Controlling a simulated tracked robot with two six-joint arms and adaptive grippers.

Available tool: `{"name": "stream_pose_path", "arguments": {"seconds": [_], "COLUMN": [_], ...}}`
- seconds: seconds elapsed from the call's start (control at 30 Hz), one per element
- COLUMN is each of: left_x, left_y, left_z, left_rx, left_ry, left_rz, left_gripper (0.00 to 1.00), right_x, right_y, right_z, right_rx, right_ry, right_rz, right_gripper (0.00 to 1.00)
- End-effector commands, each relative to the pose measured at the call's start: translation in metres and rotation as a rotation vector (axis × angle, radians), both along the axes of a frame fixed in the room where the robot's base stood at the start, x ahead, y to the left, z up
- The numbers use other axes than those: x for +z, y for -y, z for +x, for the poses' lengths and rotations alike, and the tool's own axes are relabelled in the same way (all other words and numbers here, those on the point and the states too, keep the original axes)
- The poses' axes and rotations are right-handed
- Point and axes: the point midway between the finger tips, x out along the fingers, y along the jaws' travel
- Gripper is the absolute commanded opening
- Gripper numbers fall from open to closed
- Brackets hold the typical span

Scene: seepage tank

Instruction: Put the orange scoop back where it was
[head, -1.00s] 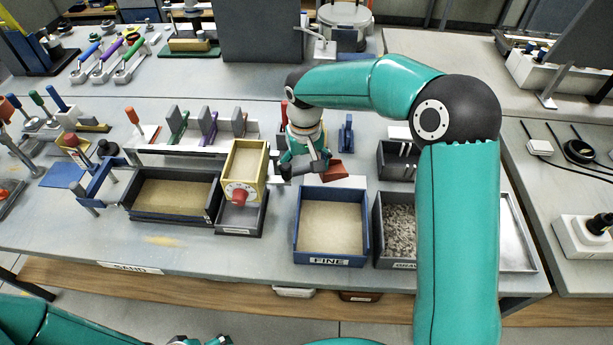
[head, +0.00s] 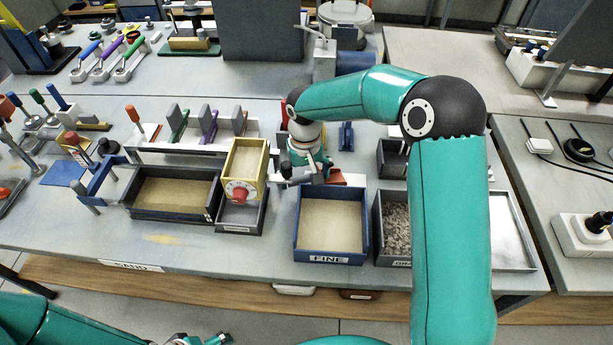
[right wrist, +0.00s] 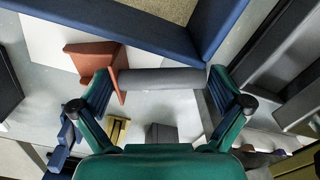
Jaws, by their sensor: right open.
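The orange scoop (head: 337,178) sits just behind the blue FINE box (head: 330,259), partly hidden by my right gripper (head: 308,176). In the right wrist view the scoop's orange pan (right wrist: 92,60) is at upper left, over a white patch. Its grey handle (right wrist: 165,78) runs crosswise between the open fingers of my right gripper (right wrist: 160,86). I cannot tell whether a finger touches the handle. My left gripper (head: 200,340) shows only in part at the bottom edge, and its jaws are unclear.
The FINE box holds sand. A gravel box (head: 380,240) stands to its right, partly behind my right arm, with a metal tray (head: 512,235) beyond. A yellow box with a red knob (head: 240,192) and a dark sand tray (head: 175,216) stand left. A blue holder (head: 346,135) stands behind.

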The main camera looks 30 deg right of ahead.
Motion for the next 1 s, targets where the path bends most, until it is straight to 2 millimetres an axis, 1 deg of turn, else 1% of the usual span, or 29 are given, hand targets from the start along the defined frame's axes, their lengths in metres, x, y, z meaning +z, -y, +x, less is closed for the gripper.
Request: {"name": "stream_pose_path", "arguments": {"seconds": [0.17, 0.27, 0.37, 0.7, 0.83, 1.0], "left_x": [0.002, 0.0, -0.002, -0.006, -0.005, -0.005], "left_y": [0.0, 0.0, 0.0, 0.0, 0.0, 0.0], "left_z": [0.0, 0.0, 0.0, 0.0, 0.0, 0.0], "left_rx": [0.0, 0.0, 0.0, 0.0, 0.0, 0.0], "left_ry": [0.0, 0.0, 0.0, 0.0, 0.0, 0.0], "left_rz": [0.0, 0.0, 0.0, 0.0, 0.0, 0.0], "left_gripper": [0.94, 0.94, 0.94, 0.94, 0.94, 0.94], "right_x": [0.004, 0.013, 0.028, 0.095, 0.112, 0.122], "right_y": [0.0, 0.001, 0.001, 0.001, 0.001, 0.001], "right_z": [0.0, 0.001, 0.001, 0.0, 0.0, -0.001], "right_rx": [-0.001, -0.002, -0.002, -0.002, -0.002, -0.001], "right_ry": [0.001, 0.003, 0.006, 0.004, 0.003, 0.0], "right_rz": [0.0, 0.0, -0.001, 0.0, 0.001, 0.0], "right_gripper": [1.0, 1.0, 1.0, 1.0, 1.0, 1.0]}}
